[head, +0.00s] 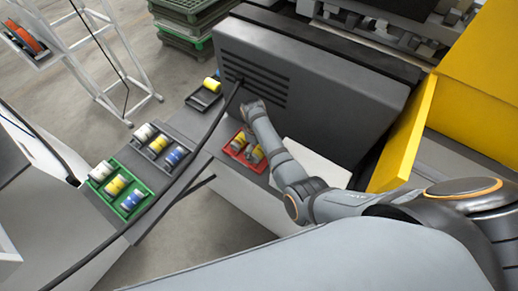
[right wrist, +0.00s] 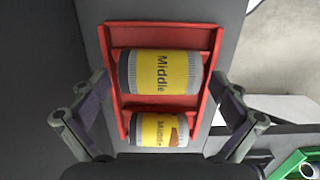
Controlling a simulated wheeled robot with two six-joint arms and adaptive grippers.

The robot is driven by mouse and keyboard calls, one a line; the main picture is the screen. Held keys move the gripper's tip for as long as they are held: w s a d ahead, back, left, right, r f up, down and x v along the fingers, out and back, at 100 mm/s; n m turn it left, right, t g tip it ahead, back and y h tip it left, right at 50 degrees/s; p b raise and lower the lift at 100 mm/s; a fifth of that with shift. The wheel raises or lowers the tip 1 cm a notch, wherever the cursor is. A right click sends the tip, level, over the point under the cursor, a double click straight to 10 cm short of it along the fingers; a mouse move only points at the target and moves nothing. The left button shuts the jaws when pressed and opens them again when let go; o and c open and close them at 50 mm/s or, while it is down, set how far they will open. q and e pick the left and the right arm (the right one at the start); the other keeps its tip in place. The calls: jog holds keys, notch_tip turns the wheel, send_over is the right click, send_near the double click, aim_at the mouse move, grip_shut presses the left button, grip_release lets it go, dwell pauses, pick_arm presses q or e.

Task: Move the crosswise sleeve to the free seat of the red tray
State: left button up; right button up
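The red tray (head: 262,168) is on the grey ledge in front of the dark machine housing. In the right wrist view the red tray (right wrist: 213,60) holds two yellow sleeves marked "Middle", a nearer one (right wrist: 160,73) and a farther one (right wrist: 158,129). Its seat at the picture's top looks empty. My left gripper is out of view.
A green tray (head: 148,201) and a dark tray (head: 142,141) with several sleeves stand at the left. A yellow panel (head: 405,140) stands at right. Stacked green crates (head: 190,12) are at the back.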

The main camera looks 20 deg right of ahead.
jog(key=r, duration=0.7)
jog(key=shift+w+a+r, duration=0.25)
jog(key=shift+w+a, duration=0.05)
jog(key=shift+w, duration=0.05)
notch_tip(320, 180, up, 2)
jog(key=p, duration=0.3)
jog(key=shift+r, duration=0.1)
notch_tip(320, 180, up, 4)
jog(key=shift+f, duration=0.15)
jog(key=shift+a, duration=0.15)
dwell(0.3)
